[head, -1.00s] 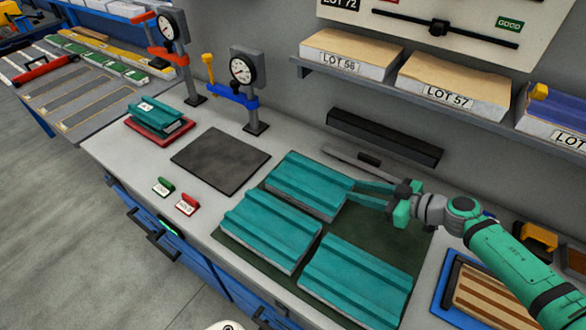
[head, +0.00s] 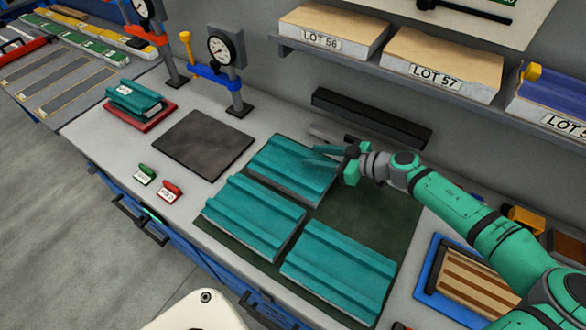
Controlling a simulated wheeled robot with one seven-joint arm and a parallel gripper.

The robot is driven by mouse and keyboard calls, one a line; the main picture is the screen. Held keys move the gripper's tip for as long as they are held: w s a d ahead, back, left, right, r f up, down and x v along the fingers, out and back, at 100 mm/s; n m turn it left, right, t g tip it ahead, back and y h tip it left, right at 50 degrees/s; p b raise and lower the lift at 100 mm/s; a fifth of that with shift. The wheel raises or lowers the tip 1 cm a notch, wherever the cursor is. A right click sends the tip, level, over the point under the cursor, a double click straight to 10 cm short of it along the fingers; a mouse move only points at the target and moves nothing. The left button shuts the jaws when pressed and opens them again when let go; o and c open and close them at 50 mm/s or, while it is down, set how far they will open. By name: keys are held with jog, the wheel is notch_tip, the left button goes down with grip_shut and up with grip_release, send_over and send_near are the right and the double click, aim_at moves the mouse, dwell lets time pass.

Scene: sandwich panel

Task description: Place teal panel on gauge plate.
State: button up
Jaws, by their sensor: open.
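Three teal panels lie on a dark green mat (head: 385,222): a back one (head: 285,168), a front left one (head: 250,215) and a front right one (head: 338,270). A dark square plate (head: 203,145), which looks like the gauge plate, lies bare to their left, in front of a dial gauge (head: 222,50). My gripper (head: 318,155) is open and empty at the right back edge of the back panel. Its fingers point left and overlap that panel in the picture; I cannot tell whether they touch it.
A small teal piece (head: 135,100) sits on a red plate (head: 140,118) at the left. A green tag (head: 145,174) and a red tag (head: 170,190) stand at the front edge. A black bar (head: 370,118) lies behind the panels. A blue tray (head: 430,285) is at the right.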

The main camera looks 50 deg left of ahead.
aim_at(303, 153)
jog(key=shift+a+f, duration=0.4)
jog(key=shift+a, duration=0.4)
jog(key=shift+a+f, duration=0.4)
jog(key=shift+a, duration=0.4)
jog(key=shift+w+d, duration=0.1)
jog(key=shift+d, duration=0.1)
grip_shut()
jog(key=shift+s+a, duration=0.2)
jog(key=shift+a, duration=0.05)
jog(key=shift+r, duration=0.15)
